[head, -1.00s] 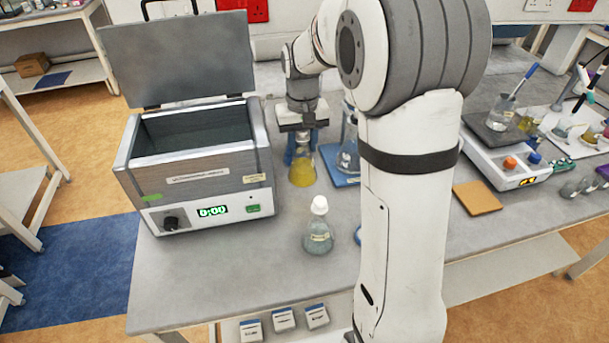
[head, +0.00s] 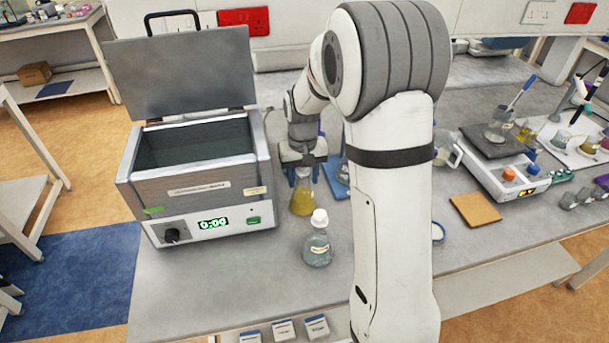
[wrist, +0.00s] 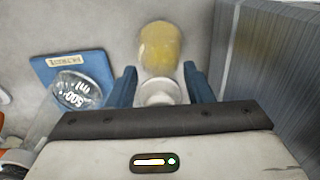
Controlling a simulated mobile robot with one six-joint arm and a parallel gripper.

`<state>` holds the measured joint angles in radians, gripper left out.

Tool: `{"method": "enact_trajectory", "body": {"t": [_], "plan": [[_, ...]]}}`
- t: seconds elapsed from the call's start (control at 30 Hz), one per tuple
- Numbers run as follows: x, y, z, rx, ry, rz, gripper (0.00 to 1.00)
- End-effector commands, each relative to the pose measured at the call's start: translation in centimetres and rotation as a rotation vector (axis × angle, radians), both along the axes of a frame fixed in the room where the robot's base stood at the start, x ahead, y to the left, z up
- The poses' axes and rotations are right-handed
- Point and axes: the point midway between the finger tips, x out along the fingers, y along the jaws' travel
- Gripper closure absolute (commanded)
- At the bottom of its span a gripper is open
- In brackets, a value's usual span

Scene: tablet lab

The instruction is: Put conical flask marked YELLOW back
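A conical flask with yellow liquid (head: 303,202) stands upright, apparently on the grey bench, between the heating bath and a blue mat. No marking on it is readable. My gripper (head: 303,174) is above it, pointing down, with its blue fingers on either side of the neck. In the wrist view the flask's yellow body (wrist: 160,47) and pale rim lie between the fingers (wrist: 161,82). A narrow gap shows on each side of the neck, so the fingers look open around it.
A heating bath (head: 200,185) with raised lid stands close on the left. A white-capped bottle (head: 318,248) stands just in front of the flask. The blue mat (wrist: 45,62) carries a clear flask (wrist: 80,90). An orange-brown square (head: 475,209) lies farther right.

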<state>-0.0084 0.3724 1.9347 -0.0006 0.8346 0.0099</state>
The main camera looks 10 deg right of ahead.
Motion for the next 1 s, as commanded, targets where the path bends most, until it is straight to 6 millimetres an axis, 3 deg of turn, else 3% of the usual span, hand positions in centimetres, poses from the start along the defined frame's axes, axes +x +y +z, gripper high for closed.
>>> {"method": "enact_trajectory", "body": {"t": [0.13,0.47,1.0], "plan": [[0.0,0.0,0.0,0.000,0.000,0.000,0.43],[0.1,0.0,0.7,0.000,-0.003,0.000,0.43],[0.1,0.0,10.7,0.000,-0.003,0.000,0.43]]}}
